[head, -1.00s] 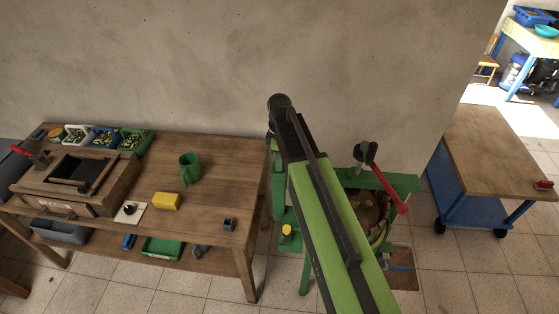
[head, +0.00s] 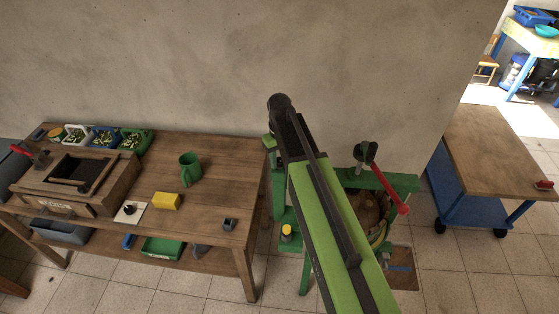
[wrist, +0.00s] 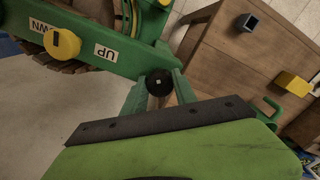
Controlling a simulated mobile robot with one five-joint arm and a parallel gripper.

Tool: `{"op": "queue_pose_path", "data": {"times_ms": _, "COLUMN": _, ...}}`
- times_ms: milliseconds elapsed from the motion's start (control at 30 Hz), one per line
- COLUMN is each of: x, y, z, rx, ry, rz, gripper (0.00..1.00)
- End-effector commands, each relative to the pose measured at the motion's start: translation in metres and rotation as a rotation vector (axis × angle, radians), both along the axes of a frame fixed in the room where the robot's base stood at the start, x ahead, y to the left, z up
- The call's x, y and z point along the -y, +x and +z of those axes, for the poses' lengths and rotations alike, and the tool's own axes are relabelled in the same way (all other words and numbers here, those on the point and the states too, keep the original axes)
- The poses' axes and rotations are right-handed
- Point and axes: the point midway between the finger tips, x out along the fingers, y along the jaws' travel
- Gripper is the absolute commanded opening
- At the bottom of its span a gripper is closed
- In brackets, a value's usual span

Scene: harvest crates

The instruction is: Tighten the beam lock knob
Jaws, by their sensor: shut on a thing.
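A round black knob (wrist: 160,82) with a pale square centre sits between two green uprights of the stand in the wrist view. I cannot tell whether this is the beam lock knob. A yellow knob (wrist: 63,43) is on the green beam (wrist: 125,52) between labels UP and DOWN; a yellow knob (head: 287,230) also shows low on the green stand (head: 345,178) in the head view. My lime-green arm with a dark edge crosses both views.
A wooden table (head: 225,160) at left holds a green mug (head: 190,168), a yellow block (head: 167,201) and a wooden box (head: 110,185). A red-handled lever (head: 393,192) stands at the stand's right. A wood-topped cart (head: 495,150) is farther right. A wall rises behind.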

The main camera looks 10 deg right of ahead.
Motion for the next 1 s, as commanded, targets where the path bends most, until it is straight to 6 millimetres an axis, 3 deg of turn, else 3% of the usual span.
{"op": "queue_pose_path", "data": {"times_ms": 500, "x": -0.0001, "y": 0.0018, "z": 0.0009, "rx": 0.005, "ry": 0.001, "rz": -0.445, "gripper": 0.0}}
{"op": "queue_pose_path", "data": {"times_ms": 1000, "x": -0.0002, "y": 0.0018, "z": 0.0009, "rx": 0.005, "ry": 0.001, "rz": -0.639, "gripper": 0.0}}
